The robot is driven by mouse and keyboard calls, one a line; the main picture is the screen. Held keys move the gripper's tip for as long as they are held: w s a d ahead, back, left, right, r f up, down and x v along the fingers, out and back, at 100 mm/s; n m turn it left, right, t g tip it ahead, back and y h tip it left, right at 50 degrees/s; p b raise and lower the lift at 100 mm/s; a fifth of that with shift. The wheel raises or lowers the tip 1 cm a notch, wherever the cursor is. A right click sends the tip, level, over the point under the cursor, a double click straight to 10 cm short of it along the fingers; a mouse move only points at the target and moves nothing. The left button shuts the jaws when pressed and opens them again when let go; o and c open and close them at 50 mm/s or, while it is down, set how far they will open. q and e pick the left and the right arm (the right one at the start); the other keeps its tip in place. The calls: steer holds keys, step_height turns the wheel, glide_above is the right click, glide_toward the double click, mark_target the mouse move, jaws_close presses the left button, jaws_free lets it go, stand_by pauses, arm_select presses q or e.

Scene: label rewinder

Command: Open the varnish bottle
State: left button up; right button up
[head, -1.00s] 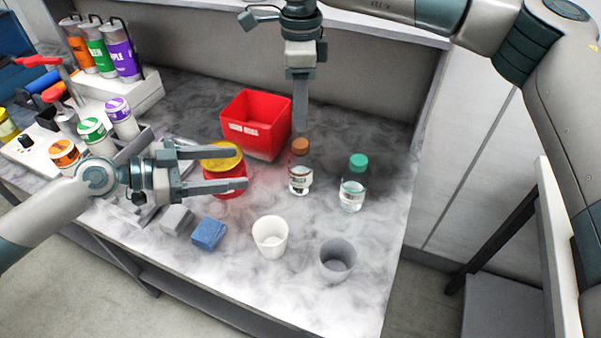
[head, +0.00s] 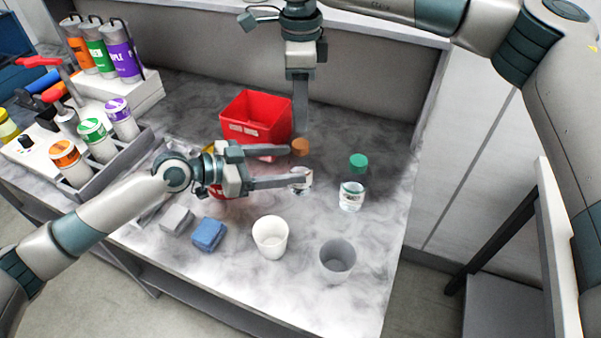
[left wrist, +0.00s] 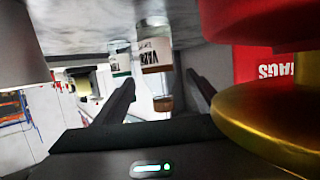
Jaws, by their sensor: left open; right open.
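The varnish bottle is clear with an orange-brown cap (head: 300,147) and stands upright on the marble-look bench. My left gripper (head: 297,166) is open, its fingers reaching right to the bottle, one behind and one in front, hiding much of its body. In the left wrist view the bottle (left wrist: 154,52), with a partly readable label, shows beyond and between the spread fingers (left wrist: 160,92); contact cannot be told. My right gripper (head: 300,128) is open and points down just above or behind the cap; its fingers overlap in this view.
A green-capped bottle (head: 352,195) stands to the right. A red bin (head: 256,118) is behind. A white cup (head: 270,240), grey cup (head: 337,262) and blue sponge (head: 208,234) are in front.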

mark_target(290, 164)
arm_select(q)
steer(key=shift+x, duration=2.15)
steer(key=shift+c, duration=0.3)
jaws_close()
